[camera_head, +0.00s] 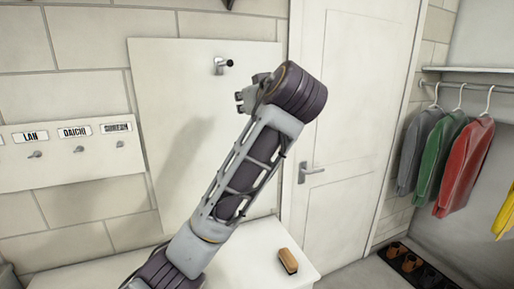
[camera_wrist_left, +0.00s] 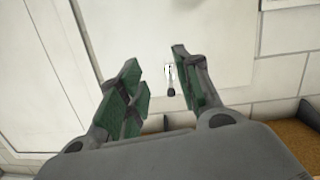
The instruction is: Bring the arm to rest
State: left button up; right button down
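My left arm (camera_head: 240,170) rises from the bottom left of the head view, slanting up to the right in front of a white wall panel (camera_head: 165,85). Its left gripper is mostly hidden behind the dark wrist joint, with only small grey parts showing. In the left wrist view my left gripper (camera_wrist_left: 160,78) has its green-padded fingers apart, with nothing between them. A metal wall hook (camera_head: 222,65) on the panel shows beyond the finger gap in the wrist view (camera_wrist_left: 170,76). My right gripper is not in view.
A white bench top (camera_head: 245,255) holds a brown brush (camera_head: 288,261). A white door (camera_head: 350,110) stands right of the panel. Grey, green and red jackets (camera_head: 465,165) hang at the right above a dark shoe mat (camera_head: 415,268). A name board with hooks (camera_head: 60,165) is at the left.

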pick_arm(q)
jog(key=s+a+f+m+g+h, duration=0.15)
jog(key=a+f, duration=0.25)
jog(key=f, duration=0.9)
jog(key=a+f+m+g+h, duration=0.1)
jog(key=a+f+g, duration=0.2)
jog(key=f, duration=1)
jog(key=s+a+f+m+g+h, duration=0.15)
jog(key=a+f, duration=0.25)
jog(key=f, duration=0.9)
jog(key=s+a+f+m+g+h, duration=0.1)
jog(key=s+a+f+m+g, duration=0.3)
jog(key=s+f, duration=0.85)
jog(key=s+a+f+n+g, duration=0.15)
jog(key=s+a+f, duration=0.6)
jog(key=s, duration=0.75)
notch_tip(320, 180, down, 35)
jog(key=s+d+g, duration=0.2)
jog(key=s+a+f, duration=0.2)
jog(key=s+f, duration=0.7)
jog(key=s, duration=0.2)
jog(key=s+a+f+m, duration=0.1)
jog(key=s+a+f, duration=0.1)
jog(key=s+f, duration=0.8)
jog(key=shift+s+f+g, duration=0.3)
jog(key=shift+s+g, duration=0.05)
jog(key=shift+s, duration=0.45)
